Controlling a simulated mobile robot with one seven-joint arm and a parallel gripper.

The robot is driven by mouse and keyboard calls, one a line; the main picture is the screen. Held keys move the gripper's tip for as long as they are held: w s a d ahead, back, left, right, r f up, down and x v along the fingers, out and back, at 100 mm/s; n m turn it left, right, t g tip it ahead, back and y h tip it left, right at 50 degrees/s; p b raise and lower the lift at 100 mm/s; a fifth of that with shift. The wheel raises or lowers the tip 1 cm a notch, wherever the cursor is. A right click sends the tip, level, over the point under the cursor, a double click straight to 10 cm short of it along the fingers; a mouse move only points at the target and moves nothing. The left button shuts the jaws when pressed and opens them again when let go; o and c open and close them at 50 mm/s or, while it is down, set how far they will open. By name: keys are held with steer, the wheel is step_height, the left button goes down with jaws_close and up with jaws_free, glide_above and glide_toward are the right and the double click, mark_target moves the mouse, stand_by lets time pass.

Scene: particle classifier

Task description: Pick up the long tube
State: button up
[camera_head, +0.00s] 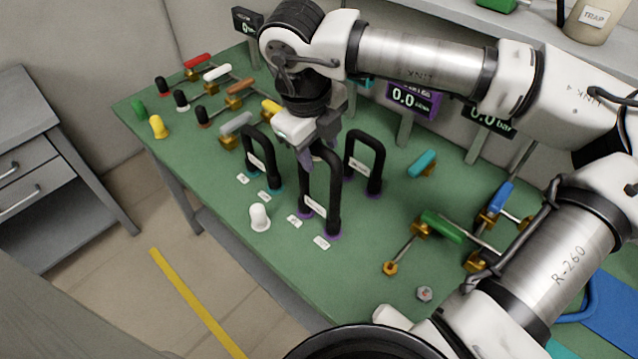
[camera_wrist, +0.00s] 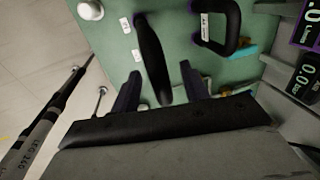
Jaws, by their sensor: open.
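The long tube is the tallest of the black U-shaped tubes (camera_head: 335,190). It stands upright on the green table with purple rings at its feet and a white label on it. In the wrist view the black tube (camera_wrist: 150,55) runs between the two fingers, with a visible gap on each side. My gripper (camera_head: 317,148) is open just over the top of this tube; its fingers also show in the wrist view (camera_wrist: 160,82). The top of the tube is partly hidden by the fingers in the head view.
Shorter black tubes stand to the left (camera_head: 262,160) and right (camera_head: 366,165), close to the gripper. A white knob (camera_head: 259,217) is at the table's front edge. Coloured-handled valves (camera_head: 440,226) line the right side and back left. Digital displays (camera_head: 412,99) stand behind.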

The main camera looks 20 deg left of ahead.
steer(key=shift+w+d+f, duration=0.1)
steer(key=shift+w+f, duration=0.05)
steer(key=shift+f, duration=0.45)
steer(key=shift+w+f, duration=0.1)
steer(key=shift+f, duration=0.5)
jaws_close()
